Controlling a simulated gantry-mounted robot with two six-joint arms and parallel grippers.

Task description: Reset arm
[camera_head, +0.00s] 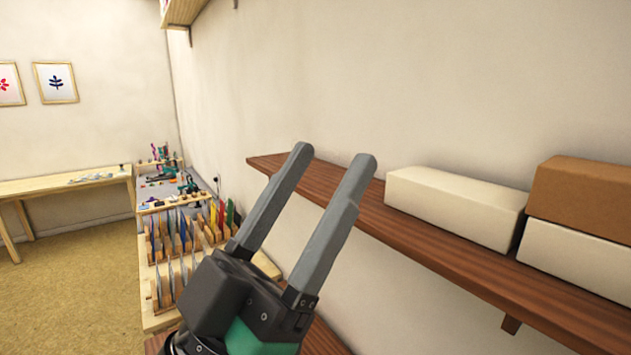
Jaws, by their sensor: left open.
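My left gripper (332,162) is large in the middle of the head view. Its two grey fingers point up and to the right, apart and with nothing between them. The fingers stand in front of the brown wall shelf (440,238) and hide part of it. No stamp or inkpad can be made out for sure. My right gripper is not in this view.
A long cream box (455,208) lies on the shelf, right of the fingers. At the far right a brown box (583,195) sits on another cream box (572,258). Wooden racks (165,285) with coloured upright items stand lower left. A wooden table (60,184) stands at the back left.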

